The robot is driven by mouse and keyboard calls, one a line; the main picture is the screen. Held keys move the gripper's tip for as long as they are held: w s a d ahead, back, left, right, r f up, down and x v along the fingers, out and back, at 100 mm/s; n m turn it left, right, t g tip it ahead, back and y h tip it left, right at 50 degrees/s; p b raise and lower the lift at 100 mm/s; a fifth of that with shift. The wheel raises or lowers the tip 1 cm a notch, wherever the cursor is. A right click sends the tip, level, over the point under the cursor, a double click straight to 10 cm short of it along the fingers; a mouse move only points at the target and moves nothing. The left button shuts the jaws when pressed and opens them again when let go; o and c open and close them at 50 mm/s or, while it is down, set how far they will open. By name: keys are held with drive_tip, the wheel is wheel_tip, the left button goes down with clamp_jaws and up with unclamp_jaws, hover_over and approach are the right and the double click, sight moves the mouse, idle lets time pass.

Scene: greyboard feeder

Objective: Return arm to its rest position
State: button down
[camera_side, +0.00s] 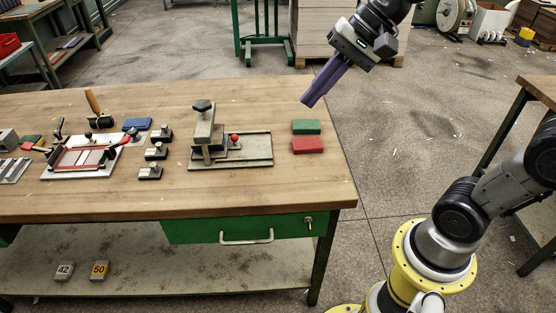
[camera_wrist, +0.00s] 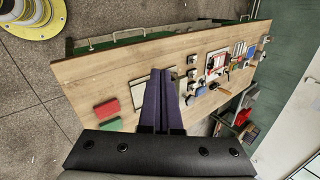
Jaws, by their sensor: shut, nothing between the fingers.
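My gripper (camera_side: 308,101) is shut and empty, its purple fingers pressed together. In the side view it hangs in the air above the right end of the wooden workbench (camera_side: 270,195), tilted down to the left. The wrist view shows the shut fingers (camera_wrist: 161,72) pointing over the bench top, which stretches away to the right. My arm comes from the yellow base at the lower right of the side view.
A green block (camera_side: 306,127) and a red block (camera_side: 307,145) lie below my gripper. A feeder fixture (camera_side: 245,150) with a black knob stands left of them. Several stamps and a framed board (camera_side: 82,158) sit further left. The bench front is mostly bare.

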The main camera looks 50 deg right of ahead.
drive_tip(key=s+d+f+n+h, duration=0.2)
drive_tip(key=s+d+f+n, duration=0.1)
drive_tip(key=s+n, duration=0.2)
drive_tip(key=s+d+f+n+h, duration=0.2)
drive_tip(key=s+n, duration=0.3)
drive_tip(key=s, duration=0.3)
drive_tip(key=shift+d+f+n+t+h, duration=0.3)
drive_tip(key=shift+d+f+n, duration=0.15)
drive_tip(key=shift+f, duration=0.45)
